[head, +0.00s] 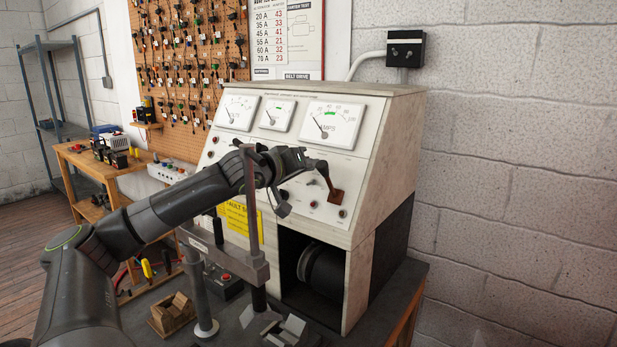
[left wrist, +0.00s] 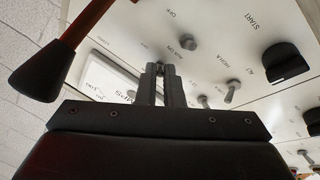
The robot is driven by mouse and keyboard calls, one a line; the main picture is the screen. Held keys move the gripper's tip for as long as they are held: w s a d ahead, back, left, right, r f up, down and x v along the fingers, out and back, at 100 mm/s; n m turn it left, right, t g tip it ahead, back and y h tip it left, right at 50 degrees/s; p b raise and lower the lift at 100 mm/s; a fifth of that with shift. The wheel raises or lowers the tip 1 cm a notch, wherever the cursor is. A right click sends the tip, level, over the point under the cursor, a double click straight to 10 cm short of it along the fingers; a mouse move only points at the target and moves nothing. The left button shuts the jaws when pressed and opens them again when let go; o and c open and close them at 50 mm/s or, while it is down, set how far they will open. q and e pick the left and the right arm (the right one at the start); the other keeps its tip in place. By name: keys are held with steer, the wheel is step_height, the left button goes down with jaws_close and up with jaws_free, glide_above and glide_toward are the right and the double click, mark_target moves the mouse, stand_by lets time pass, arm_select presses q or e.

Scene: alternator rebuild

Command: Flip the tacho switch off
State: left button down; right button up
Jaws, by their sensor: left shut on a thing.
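The sloped white panel of the test bench (head: 290,155) carries gauges, knobs and small toggles. My left gripper (head: 318,164) is in front of the panel's lower part. In the left wrist view its two fingers (left wrist: 157,74) are together on a small metal tip against the panel, which seems to be the tacho switch. The fingers hide most of that lever, and I cannot read its label or its on or off position. Other toggles stand close by (left wrist: 190,43) and a little farther off (left wrist: 233,88). My right gripper is not in view.
A brown lever (head: 330,185) stands out beside the left gripper; its black knob (left wrist: 38,82) is near in the left wrist view. A black rotary knob (left wrist: 286,62) is on the panel.

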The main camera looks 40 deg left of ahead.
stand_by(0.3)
arm_select(q)
steer(key=c, duration=1.6)
jaws_free()
steer(key=shift+o, duration=0.2)
